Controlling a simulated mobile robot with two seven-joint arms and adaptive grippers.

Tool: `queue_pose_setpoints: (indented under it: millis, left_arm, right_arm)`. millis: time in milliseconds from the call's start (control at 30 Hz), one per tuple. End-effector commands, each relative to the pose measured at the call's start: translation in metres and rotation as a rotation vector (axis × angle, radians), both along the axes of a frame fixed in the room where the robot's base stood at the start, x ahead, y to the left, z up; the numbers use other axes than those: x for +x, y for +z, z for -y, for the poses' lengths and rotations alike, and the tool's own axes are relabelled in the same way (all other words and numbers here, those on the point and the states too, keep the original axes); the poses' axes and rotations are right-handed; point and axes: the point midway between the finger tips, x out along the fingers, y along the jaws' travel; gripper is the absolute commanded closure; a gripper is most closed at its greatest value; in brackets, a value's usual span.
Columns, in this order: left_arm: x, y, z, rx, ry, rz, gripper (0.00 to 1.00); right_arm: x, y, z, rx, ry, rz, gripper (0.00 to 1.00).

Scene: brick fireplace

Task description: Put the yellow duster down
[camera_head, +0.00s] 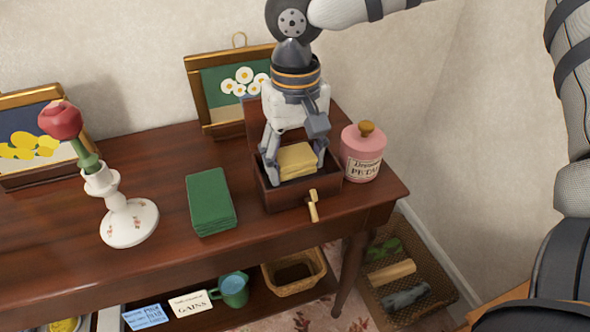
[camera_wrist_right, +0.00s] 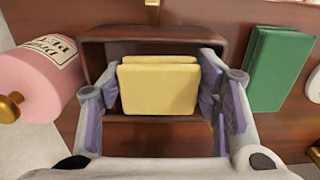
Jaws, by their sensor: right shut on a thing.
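The yellow duster (camera_head: 297,160) is a folded yellow cloth between the fingers of my right gripper (camera_head: 293,165). The right gripper is shut on it and points down into an open wooden box (camera_head: 288,195) with a brass handle on the table. The right wrist view shows the duster (camera_wrist_right: 158,90) between the fingers of the gripper (camera_wrist_right: 160,105), inside the box walls (camera_wrist_right: 112,50). I cannot tell whether the duster touches the box floor. My left gripper is not in view.
A pink jar (camera_head: 363,152) stands close right of the box. A folded green cloth (camera_head: 210,202) lies to its left. A white candlestick (camera_head: 128,222) holding a red rose (camera_head: 61,121) stands farther left. Framed pictures (camera_head: 228,85) lean at the back. A wicker basket (camera_head: 405,275) is below right.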

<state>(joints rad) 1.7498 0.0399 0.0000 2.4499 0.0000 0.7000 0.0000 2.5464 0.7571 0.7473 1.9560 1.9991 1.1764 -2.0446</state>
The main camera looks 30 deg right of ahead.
Motion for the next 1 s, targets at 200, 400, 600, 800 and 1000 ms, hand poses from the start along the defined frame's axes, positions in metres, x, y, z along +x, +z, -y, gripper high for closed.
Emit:
queue_pose_setpoints:
  millis: [200, 400, 600, 800, 1000]
  left_arm:
    - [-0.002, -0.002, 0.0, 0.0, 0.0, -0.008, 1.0]
    - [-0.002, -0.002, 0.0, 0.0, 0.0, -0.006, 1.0]
    - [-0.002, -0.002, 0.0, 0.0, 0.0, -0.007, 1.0]
    - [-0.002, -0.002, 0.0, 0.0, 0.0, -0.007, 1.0]
    - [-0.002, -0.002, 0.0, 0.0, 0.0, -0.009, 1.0]
  right_arm:
    - [0.008, -0.037, 0.011, -0.003, 0.001, -0.003, 0.83]
    - [0.009, -0.042, 0.011, -0.001, 0.001, 0.004, 0.83]
    - [0.009, -0.046, 0.011, -0.001, 0.0, 0.003, 0.83]
    - [0.009, -0.047, 0.01, -0.001, 0.0, 0.004, 0.23]
    - [0.009, -0.047, 0.01, -0.001, 0.0, 0.003, 0.23]
